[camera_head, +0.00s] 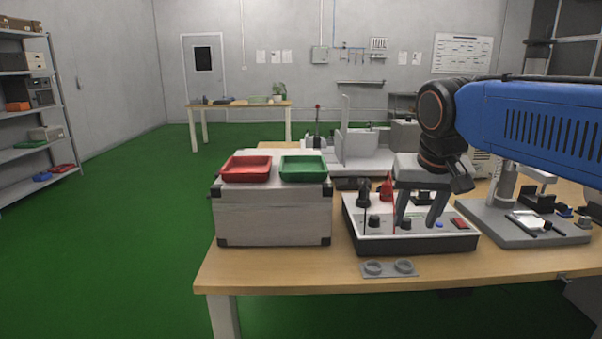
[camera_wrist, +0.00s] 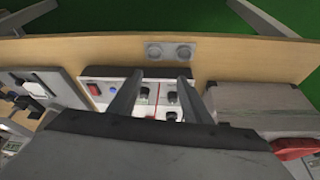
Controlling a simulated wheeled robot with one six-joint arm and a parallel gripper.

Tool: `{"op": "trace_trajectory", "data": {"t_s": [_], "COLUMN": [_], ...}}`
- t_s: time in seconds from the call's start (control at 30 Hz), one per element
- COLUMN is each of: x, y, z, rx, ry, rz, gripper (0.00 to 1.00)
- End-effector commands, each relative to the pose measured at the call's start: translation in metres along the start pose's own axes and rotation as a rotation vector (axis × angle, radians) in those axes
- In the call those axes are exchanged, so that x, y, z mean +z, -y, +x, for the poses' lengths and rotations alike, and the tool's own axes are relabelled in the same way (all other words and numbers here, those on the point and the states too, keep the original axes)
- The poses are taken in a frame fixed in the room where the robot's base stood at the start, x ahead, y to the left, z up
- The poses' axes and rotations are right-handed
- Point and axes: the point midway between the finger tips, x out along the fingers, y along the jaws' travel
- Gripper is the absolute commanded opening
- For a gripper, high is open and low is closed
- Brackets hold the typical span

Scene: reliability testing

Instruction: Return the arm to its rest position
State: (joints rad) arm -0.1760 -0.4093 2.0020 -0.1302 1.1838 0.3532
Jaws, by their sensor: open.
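My gripper (camera_head: 421,221) hangs from the blue arm (camera_head: 545,122) at the right, fingers pointing down over the control box. The control box (camera_head: 408,244) has a white top, dark sides, black knobs, a blue button and a red switch. In the wrist view the two fingers of my gripper (camera_wrist: 155,97) stand apart with nothing held between them, and the control box (camera_wrist: 107,73) shows behind them. Whether the fingertips touch the box top cannot be told.
A pale case (camera_head: 272,222) left of the box carries a red tray (camera_head: 246,169) and a green tray (camera_head: 304,168). A grey two-ring holder (camera_head: 388,269) lies at the table's (camera_head: 300,274) front. A grey stand (camera_head: 522,232) is at the right. The green floor at left is clear.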

Motion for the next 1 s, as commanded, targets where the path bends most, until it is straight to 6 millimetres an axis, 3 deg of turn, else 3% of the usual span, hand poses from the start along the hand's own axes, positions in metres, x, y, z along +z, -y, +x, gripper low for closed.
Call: {"op": "trace_trajectory", "data": {"t_s": [0.03, 0.3, 0.5, 0.7, 1.0], "x": [0.02, 0.12, 0.185, 0.216, 0.22], "y": [-0.009, -0.043, -0.058, -0.063, -0.064], "z": [0.006, 0.051, 0.086, 0.105, 0.108], "rx": [-0.004, -0.034, -0.05, -0.057, -0.058], "ry": [0.0, -0.009, -0.02, -0.027, -0.028], "rz": [-0.009, -0.078, -0.118, -0.139, -0.142], "gripper": [0.44, 0.44, 0.44, 0.44, 0.44]}}
